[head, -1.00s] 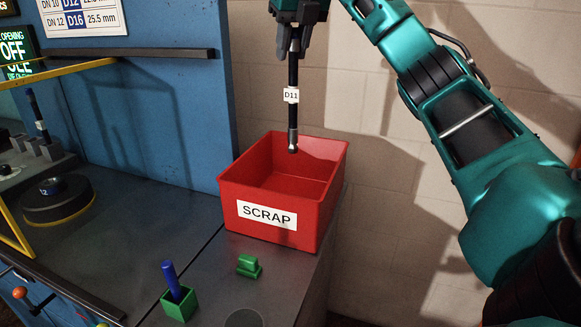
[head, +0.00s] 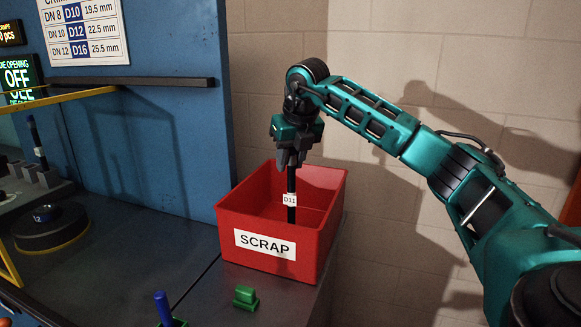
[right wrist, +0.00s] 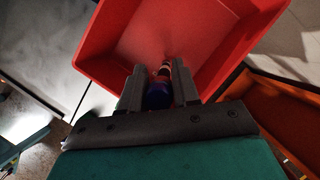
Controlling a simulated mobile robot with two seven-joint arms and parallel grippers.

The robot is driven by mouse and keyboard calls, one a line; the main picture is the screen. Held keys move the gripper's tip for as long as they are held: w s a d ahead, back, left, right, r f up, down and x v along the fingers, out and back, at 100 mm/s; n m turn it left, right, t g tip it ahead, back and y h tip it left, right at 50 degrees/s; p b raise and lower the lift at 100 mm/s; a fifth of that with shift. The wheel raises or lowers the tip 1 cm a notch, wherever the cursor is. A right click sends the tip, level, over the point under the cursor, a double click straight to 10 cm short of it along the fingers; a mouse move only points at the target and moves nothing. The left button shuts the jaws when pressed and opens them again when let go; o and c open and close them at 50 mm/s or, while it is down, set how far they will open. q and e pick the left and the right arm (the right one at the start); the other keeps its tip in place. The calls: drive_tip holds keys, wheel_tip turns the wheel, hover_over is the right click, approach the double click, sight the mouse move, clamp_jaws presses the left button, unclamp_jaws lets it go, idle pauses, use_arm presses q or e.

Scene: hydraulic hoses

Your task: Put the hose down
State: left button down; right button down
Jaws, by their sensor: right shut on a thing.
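A short black hose (head: 291,184) with a white D11 tag hangs upright from my right gripper (head: 291,160), which is shut on its upper end. The hose's lower part is inside the red SCRAP bin (head: 240,222). Its bottom end is hidden behind the bin's front wall, so I cannot tell whether it touches the floor. In the right wrist view the gripper (right wrist: 160,92) holds the hose, with a blue part (right wrist: 158,93) between the fingers and the red bin (right wrist: 110,35) beyond. My left gripper is not in view.
The bin stands at the bench's right end, by the blue panel (head: 170,130). A green block (head: 246,297) and a blue peg in a green holder (head: 164,310) are in front. A black round die (head: 50,225) is at the left. A block wall is behind.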

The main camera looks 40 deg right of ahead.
drive_tip(key=shift+f, duration=0.85)
drive_tip(key=c, duration=0.8)
unclamp_jaws()
drive_tip(key=shift+f, duration=0.1)
drive_tip(key=shift+r, duration=0.35)
drive_tip(key=v, duration=1.1)
drive_tip(key=shift+s+r+p, duration=0.15)
drive_tip(key=shift+r+p, duration=0.15)
drive_tip(key=shift+p, duration=0.05)
